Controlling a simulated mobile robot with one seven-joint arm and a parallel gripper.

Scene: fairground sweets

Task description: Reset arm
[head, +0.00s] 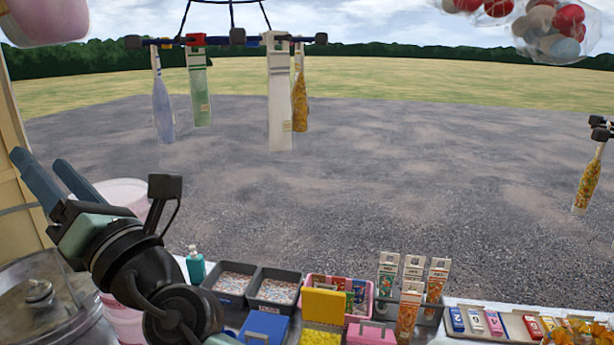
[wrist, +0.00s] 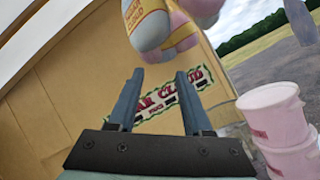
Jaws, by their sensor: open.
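My gripper (head: 58,183) is at the left of the head view, raised above the counter and pointing up and to the left. Its two blue-grey fingers are apart, with nothing between them. In the wrist view my gripper (wrist: 155,100) also shows open and empty. Behind the fingers is a tan wall with a red and green sign (wrist: 170,97), partly hidden by the fingers. My arm is bent at the lower left of the head view and covers part of the counter.
Pink tubs (wrist: 275,115) stand right of my gripper. A round metal pan (head: 40,295) is below my arm. Grey bins (head: 252,300), a pink basket (head: 360,312) and upright packets (head: 410,310) crowd the counter. Bags hang from a rack (head: 237,38). Space above the counter's middle is clear.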

